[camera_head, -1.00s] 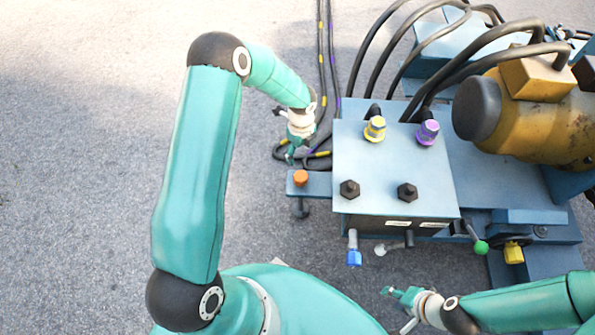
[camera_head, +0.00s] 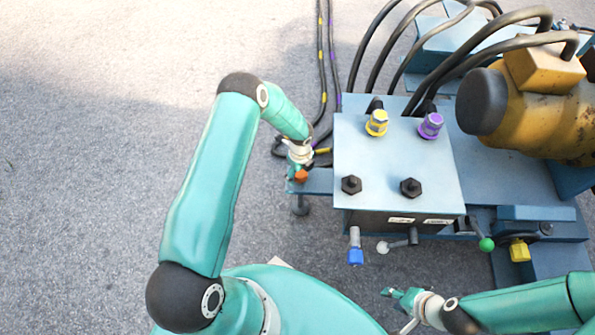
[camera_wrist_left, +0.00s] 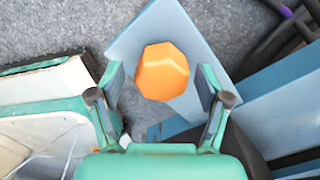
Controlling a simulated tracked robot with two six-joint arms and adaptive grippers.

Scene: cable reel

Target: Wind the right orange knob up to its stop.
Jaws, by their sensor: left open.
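The orange knob (camera_head: 301,176) sits on a blue bracket arm (camera_head: 318,182) that sticks out to the left of the blue box. In the left wrist view the knob (camera_wrist_left: 162,72) is a faceted orange cap between my open left fingers, with a gap on both sides. My left gripper (camera_head: 298,167) is right at the knob in the head view, its fingers partly hidden there. My right gripper (camera_head: 395,293) is at the lower right, away from the knob; its fingers are too small to judge. Only one orange knob is visible.
The blue box (camera_head: 400,155) carries yellow (camera_head: 376,123) and purple (camera_head: 430,126) fittings and two black knobs. Black cables (camera_head: 325,60) lie on the ground behind the bracket. A blue-tipped fitting (camera_head: 355,250) and a green-knobbed lever (camera_head: 486,244) project at the front. Ground to the left is clear.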

